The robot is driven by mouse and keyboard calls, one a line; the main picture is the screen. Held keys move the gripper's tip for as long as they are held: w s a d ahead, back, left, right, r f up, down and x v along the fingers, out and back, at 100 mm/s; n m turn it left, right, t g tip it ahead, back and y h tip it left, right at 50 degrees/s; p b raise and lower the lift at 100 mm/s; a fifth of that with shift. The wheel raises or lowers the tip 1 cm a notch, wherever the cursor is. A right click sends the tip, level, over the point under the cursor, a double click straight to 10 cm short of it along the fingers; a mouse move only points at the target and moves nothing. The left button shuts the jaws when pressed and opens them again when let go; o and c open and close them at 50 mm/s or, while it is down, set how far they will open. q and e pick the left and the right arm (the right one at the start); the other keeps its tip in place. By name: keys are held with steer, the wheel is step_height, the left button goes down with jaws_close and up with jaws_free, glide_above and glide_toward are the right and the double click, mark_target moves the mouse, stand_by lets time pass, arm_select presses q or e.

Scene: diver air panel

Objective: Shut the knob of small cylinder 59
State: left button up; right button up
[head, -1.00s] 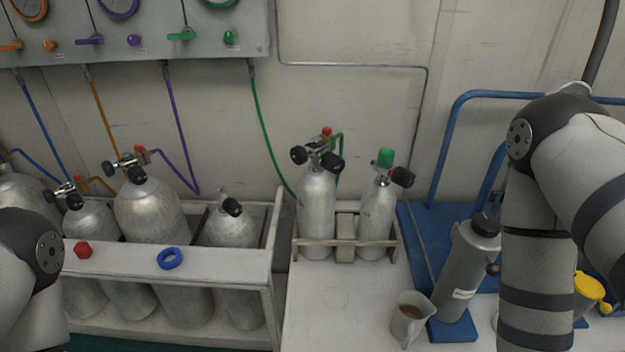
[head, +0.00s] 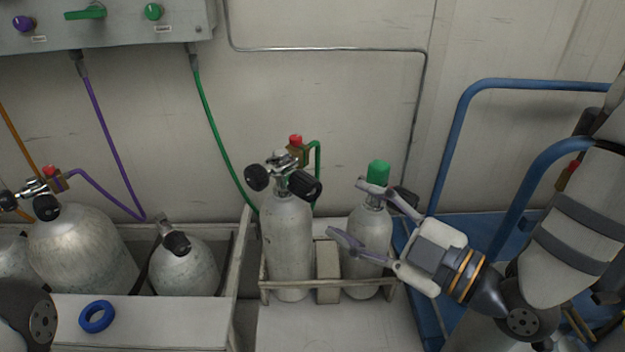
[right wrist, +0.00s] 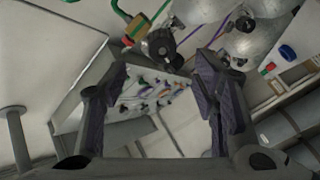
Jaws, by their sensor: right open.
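Two small grey cylinders stand upright in a low rack (head: 325,284). The left one (head: 288,245) carries a valve with black knobs, one at left (head: 257,177) and one at right (head: 305,186), and a red-capped fitting on a green hose. The right one (head: 367,232) has a green cap (head: 378,172) and a dark knob (head: 405,199), partly hidden behind my gripper. I cannot read which is 59. My right gripper (head: 346,208) is open and empty, its fingers in front of the green-capped cylinder, pointing left. A black valve knob (right wrist: 158,43) shows beyond the fingers (right wrist: 158,100) in the right wrist view.
Larger cylinders (head: 80,250) stand in a rack at left, with a blue ring (head: 97,316) on its front ledge. A gauge panel (head: 110,30) hangs above. A blue tube frame (head: 462,120) stands at right. The bench in front of the small rack is clear.

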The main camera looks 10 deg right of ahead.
mark_target(316, 192)
steer(key=x, duration=0.9)
steer(key=shift+w+a, duration=0.15)
steer(key=shift+a, duration=0.1)
steer(key=shift+c, duration=0.5)
steer(key=c, duration=1.1)
